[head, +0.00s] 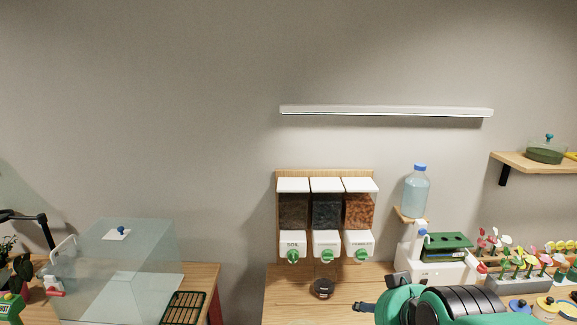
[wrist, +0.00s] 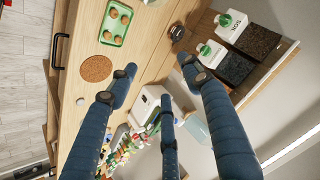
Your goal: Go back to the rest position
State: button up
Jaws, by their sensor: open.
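My gripper (wrist: 157,80) is open in the wrist view. Its blue fingers are spread wide with nothing held between them, over the wooden counter. In the head view, part of my green and black arm shows at the bottom right, in front of the counter; whether the gripper is open cannot be made out there.
Three wall dispensers (head: 326,212) hang above the wooden counter (head: 285,300). A small dark dish (head: 322,289) sits below them. A water bottle (head: 416,192) and artificial flowers (head: 512,262) are right. A green tray (wrist: 115,22) and round cork mat (wrist: 97,68) lie on the counter.

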jog(key=s+d+n+g, duration=0.1)
jog(key=s+n, duration=0.1)
jog(key=s, duration=0.4)
jog(key=s+d+r+n+g, duration=0.1)
jog(key=s+g, duration=0.1)
jog(key=s, duration=0.5)
jog(key=shift+s+d+r+n+h, duration=0.25)
jog(key=shift+d+n+h, duration=0.15)
